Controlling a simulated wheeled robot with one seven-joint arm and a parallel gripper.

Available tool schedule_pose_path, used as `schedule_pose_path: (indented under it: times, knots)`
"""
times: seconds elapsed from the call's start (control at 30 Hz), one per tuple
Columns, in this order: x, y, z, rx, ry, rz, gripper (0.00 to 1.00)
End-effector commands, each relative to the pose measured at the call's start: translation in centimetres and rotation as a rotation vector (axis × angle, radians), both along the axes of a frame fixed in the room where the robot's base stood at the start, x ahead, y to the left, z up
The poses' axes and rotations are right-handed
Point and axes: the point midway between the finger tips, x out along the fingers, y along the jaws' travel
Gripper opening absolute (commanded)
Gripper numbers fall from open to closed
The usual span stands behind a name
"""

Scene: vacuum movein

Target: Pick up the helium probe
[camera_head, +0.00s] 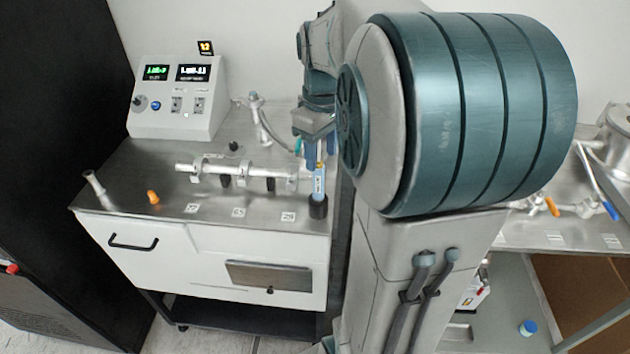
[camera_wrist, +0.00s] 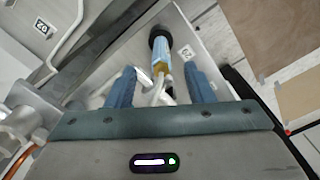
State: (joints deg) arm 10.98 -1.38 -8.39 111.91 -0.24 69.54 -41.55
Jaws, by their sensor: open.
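The helium probe (camera_head: 319,182) looks like a blue-and-yellow pen-shaped tool. It stands upright in a black round holder (camera_head: 318,207) at the front right of the steel bench top. My gripper (camera_head: 319,153) is above the probe, pointing down, with its blue fingers near the probe's upper end. In the wrist view the probe (camera_wrist: 160,52) lies between and ahead of the two open fingers of my gripper (camera_wrist: 159,76). I see gaps on both sides and no contact. The holder (camera_wrist: 159,36) shows beyond the probe. My arm hides part of the bench's right side.
A control box (camera_head: 178,97) with two displays stands at the back left. A metal pipe with clamps (camera_head: 238,170) lies left of the probe. An orange-capped part (camera_head: 152,197) and a small fitting (camera_head: 94,184) are at the left. Another bench (camera_head: 530,232) stands right.

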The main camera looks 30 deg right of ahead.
Motion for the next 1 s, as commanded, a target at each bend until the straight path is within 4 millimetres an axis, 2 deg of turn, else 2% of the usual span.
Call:
schedule_pose_path:
  times: [0.1,0.37,0.6,0.9,0.93,1.0]
  knots:
    - [0.0,0.0,-1.7,0.001,0.001,0.0,0.48]
    - [0.2,0.1,-3.8,0.001,0.003,0.0,0.48]
    - [0.5,0.3,-7.2,0.001,0.001,-0.001,0.48]
    - [0.5,0.3,-7.8,0.0,-0.002,-0.001,0.48]
    - [0.5,0.3,-7.8,0.0,-0.002,-0.001,0.45]
    - [0.5,0.3,-7.8,0.0,-0.002,-0.001,0.26]
